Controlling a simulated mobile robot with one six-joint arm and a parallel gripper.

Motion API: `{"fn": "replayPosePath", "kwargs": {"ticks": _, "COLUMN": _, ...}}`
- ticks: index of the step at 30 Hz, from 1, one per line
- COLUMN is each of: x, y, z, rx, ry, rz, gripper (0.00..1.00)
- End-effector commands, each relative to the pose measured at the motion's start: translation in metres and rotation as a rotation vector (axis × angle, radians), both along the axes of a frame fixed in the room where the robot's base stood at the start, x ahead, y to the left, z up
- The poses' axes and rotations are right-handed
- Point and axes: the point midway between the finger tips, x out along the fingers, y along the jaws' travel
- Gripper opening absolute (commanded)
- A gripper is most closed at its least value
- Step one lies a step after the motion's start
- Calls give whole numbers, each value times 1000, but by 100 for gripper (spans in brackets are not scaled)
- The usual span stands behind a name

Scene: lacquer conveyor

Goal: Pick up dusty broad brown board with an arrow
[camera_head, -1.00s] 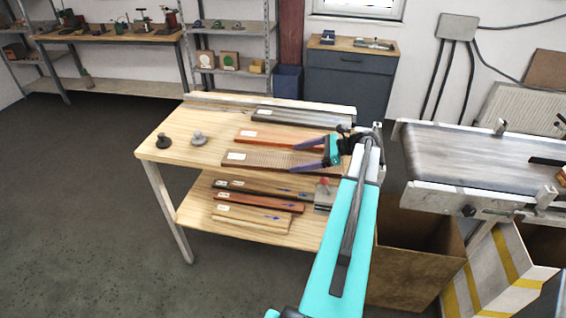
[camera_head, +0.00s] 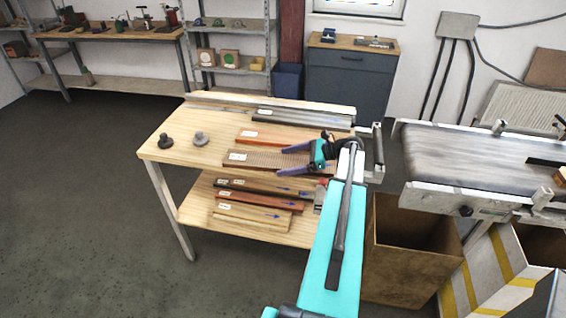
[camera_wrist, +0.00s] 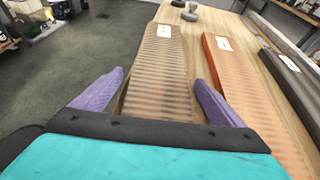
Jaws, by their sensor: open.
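A broad brown board (camera_head: 262,158) with dark cross stripes and a white label lies on the upper top of the wooden table. In the wrist view the board (camera_wrist: 158,70) runs away from me between my fingers; no arrow shows on its visible part. My gripper (camera_head: 281,163) is open, its two purple fingers over the right part of the board. In the wrist view my gripper (camera_wrist: 158,85) has one finger off the board's left edge and the other at its right edge. I cannot tell how high the fingers are above the board.
An orange-brown board (camera_head: 270,134) lies just behind, then a dark grey board (camera_head: 300,119). Two round knobs (camera_head: 200,139) stand at left. Several boards with blue arrows (camera_head: 265,202) lie on the lower shelf (camera_head: 195,214). A conveyor (camera_head: 470,165) and an open bin (camera_head: 410,262) are at right.

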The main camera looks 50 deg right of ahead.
Motion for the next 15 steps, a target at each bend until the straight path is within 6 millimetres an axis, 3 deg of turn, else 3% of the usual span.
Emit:
{"fn": "replayPosePath", "kwargs": {"ticks": 13, "x": -1, "y": 0, "z": 0, "rx": 0, "ry": 0, "rz": -1, "gripper": 92}}
{"fn": "replayPosePath", "kwargs": {"ticks": 15, "x": -1, "y": -1, "z": 0, "rx": 0, "ry": 0, "rz": -1, "gripper": 82}}
